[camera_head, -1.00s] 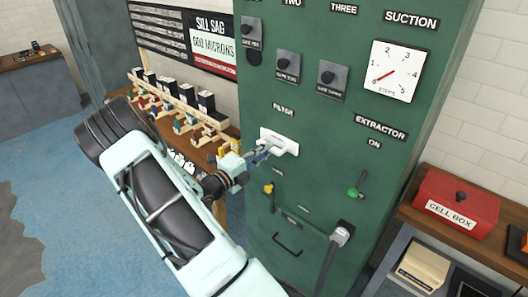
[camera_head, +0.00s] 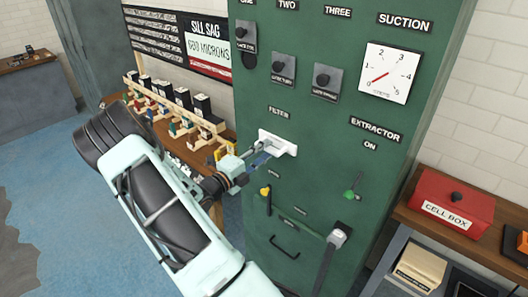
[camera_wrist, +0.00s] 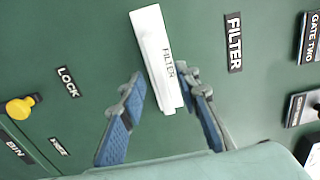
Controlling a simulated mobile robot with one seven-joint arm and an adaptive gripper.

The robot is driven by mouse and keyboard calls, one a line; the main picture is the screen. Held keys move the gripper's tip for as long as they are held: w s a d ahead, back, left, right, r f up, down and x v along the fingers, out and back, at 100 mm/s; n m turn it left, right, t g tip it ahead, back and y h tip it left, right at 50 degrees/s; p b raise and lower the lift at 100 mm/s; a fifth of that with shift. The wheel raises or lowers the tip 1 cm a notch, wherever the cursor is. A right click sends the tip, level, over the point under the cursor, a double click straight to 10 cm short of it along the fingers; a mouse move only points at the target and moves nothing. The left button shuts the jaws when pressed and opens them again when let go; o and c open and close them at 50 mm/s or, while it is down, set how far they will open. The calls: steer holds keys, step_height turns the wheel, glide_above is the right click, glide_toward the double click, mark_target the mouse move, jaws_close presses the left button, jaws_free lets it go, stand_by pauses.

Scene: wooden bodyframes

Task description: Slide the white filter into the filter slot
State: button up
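The white filter (camera_head: 280,144) is at the green machine's front panel, under the FILTER label. In the wrist view it is a long white piece (camera_wrist: 153,45) marked FILTER. My gripper (camera_head: 264,152) is at its left end in the head view. In the wrist view my gripper (camera_wrist: 159,76) is open, with one blue-padded finger on each side of the filter's near end. A gap shows at the left finger; the right finger is very close, and I cannot tell if it touches. The slot opening is hidden behind the filter.
A yellow knob (camera_head: 265,191) marked LOCK in the wrist view and a green lever (camera_head: 349,194) stick out below. A dark handle (camera_head: 285,248) is lower down.

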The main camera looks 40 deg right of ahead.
steer(key=a, duration=1.2)
steer(key=shift+s, duration=0.45)
